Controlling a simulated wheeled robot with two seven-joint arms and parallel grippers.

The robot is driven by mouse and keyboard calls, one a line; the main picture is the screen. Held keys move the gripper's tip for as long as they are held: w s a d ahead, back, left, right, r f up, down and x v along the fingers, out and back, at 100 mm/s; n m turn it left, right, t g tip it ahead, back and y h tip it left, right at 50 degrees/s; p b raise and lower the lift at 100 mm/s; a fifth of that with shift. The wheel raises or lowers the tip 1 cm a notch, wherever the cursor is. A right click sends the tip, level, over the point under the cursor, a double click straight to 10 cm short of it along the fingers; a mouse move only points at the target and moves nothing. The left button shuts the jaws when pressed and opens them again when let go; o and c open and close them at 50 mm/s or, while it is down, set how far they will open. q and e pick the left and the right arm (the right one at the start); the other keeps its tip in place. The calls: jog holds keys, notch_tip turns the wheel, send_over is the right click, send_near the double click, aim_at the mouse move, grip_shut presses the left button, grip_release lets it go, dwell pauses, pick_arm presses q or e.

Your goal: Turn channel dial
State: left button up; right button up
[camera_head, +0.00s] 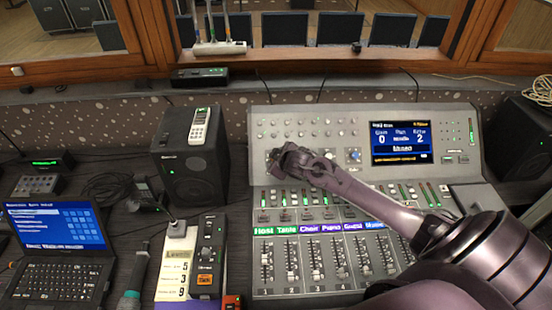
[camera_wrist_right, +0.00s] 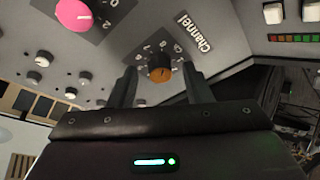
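The channel dial (camera_wrist_right: 159,68) is an orange knob on a dark scale with white numbers, beside a "Channel" label (camera_wrist_right: 193,31) in the right wrist view. My right gripper (camera_wrist_right: 159,72) is open, with one finger on each side of the dial and a visible gap on both sides. Whether the fingertips reach down to the dial's height is hard to tell. In the head view my right gripper (camera_head: 276,160) is at the left part of the mixing console (camera_head: 285,118), and its wrist hides the dial. My left gripper is in neither view.
A pink knob (camera_wrist_right: 73,14) and several small white knobs are near the dial. The console has a screen (camera_head: 401,142) and a row of faders (camera_head: 316,262) below my right arm. A speaker (camera_head: 188,160), laptop (camera_head: 62,250) and notepad stand to the left.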

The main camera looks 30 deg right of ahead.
jog(key=v, duration=0.8)
jog(key=shift+b, duration=0.45)
